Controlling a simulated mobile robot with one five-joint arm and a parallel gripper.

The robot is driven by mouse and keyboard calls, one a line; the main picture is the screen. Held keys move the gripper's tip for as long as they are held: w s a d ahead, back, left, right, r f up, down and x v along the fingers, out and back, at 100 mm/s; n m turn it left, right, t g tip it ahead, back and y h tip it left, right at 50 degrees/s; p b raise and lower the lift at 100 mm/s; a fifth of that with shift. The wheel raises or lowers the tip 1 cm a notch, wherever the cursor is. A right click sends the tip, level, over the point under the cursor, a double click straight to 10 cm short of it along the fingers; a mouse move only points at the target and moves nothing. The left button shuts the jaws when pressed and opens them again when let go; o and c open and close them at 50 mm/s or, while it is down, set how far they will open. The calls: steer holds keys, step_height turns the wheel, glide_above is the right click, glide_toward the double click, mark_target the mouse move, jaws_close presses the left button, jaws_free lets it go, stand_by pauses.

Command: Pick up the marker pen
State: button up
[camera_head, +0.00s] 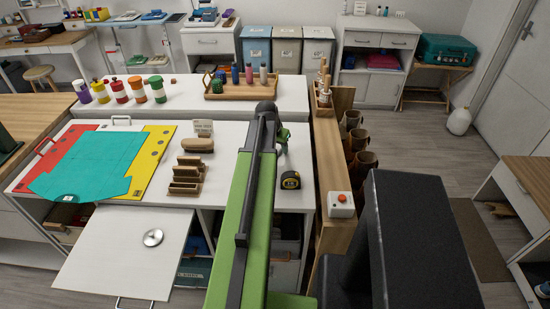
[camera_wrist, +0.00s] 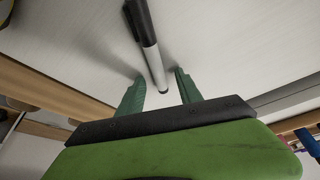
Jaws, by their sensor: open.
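The marker pen (camera_wrist: 151,53) has a white barrel with black and grey parts. It shows in the wrist view, lying on the white tabletop, with its near end between my gripper's fingers. My gripper (camera_wrist: 160,77) has two green fingers, open, one on each side of the pen with a gap to each. In the head view my green arm reaches forward over the white cabinet top, and my gripper (camera_head: 283,137) shows only in part at its far end. The pen is hidden behind my arm in the head view.
A wooden shelf edge (camera_head: 326,160) with hanging cups borders the right side. A wooden tray (camera_head: 240,90) with bottles sits behind. A teal sheet (camera_head: 90,165) lies at left.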

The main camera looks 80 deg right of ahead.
mark_target(278, 150)
steer(key=shift+f, duration=0.1)
steer(key=shift+c, duration=0.2)
jaws_close()
steer(key=shift+r+p, duration=0.5)
steer(key=shift+r, duration=0.05)
step_height(278, 150, up, 4)
steer(key=p, duration=0.4)
steer(key=shift+r, duration=0.1)
steer(key=s+a+r+p, duration=0.4)
steer(key=s+r+p, duration=0.2)
steer(key=s, duration=0.4)
steer(key=shift+s+a, duration=0.35)
